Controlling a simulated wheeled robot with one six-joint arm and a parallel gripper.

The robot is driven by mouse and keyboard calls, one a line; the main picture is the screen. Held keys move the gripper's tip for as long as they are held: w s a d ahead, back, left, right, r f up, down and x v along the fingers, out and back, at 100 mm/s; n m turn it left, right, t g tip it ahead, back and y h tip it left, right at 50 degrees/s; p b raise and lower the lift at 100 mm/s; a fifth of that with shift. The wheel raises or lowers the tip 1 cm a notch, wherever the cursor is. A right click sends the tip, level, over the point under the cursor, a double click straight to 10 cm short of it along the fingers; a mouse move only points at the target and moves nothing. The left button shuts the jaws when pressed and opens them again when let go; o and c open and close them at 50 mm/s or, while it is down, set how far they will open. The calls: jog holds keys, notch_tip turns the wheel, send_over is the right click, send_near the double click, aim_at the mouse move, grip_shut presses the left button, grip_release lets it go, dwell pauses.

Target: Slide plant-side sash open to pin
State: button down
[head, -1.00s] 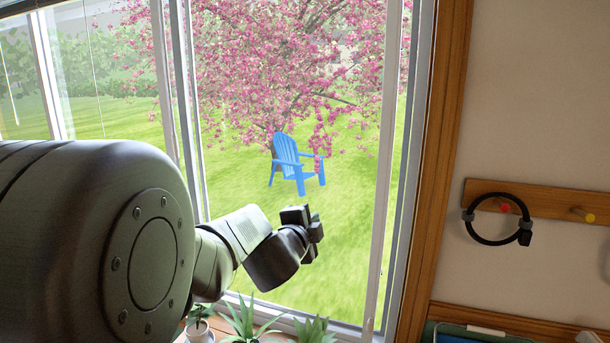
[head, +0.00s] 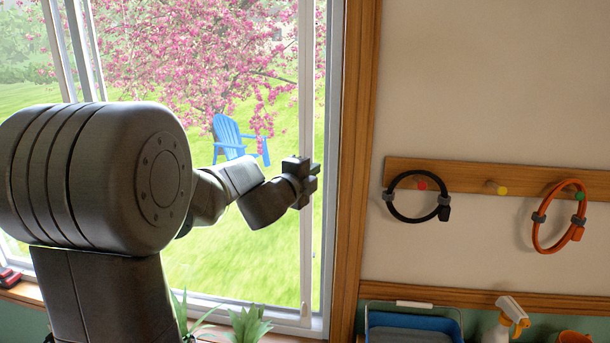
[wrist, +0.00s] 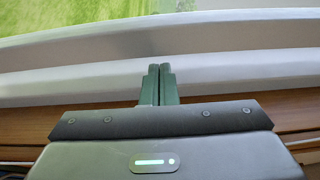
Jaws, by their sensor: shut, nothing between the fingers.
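The plant-side sash is a white-framed glass panel above the potted plants. Its right stile (head: 306,100) runs upright a little left of the white jamb. My gripper (head: 312,181) is in front of that stile in the head view, about mid-height. In the wrist view my gripper (wrist: 160,72) has its two dark fingers side by side, shut and empty. Their tips overlap a white bar (wrist: 70,85) of the window frame; I cannot tell whether they touch it. I cannot make out the pin in either view.
Plants (head: 245,325) stand on the sill below the sash. A wooden peg rail (head: 470,175) with a black loop (head: 392,200) and an orange loop (head: 538,235) is on the right wall. A blue tray (head: 370,318) and a spray bottle (head: 508,312) sit lower right.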

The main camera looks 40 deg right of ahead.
jog(key=shift+w+d, duration=0.15)
jog(key=shift+d, duration=0.25)
jog(key=w+a+p, duration=0.1)
jog(key=w+a, duration=0.3)
jog(key=shift+w+p, duration=0.3)
dwell(0.3)
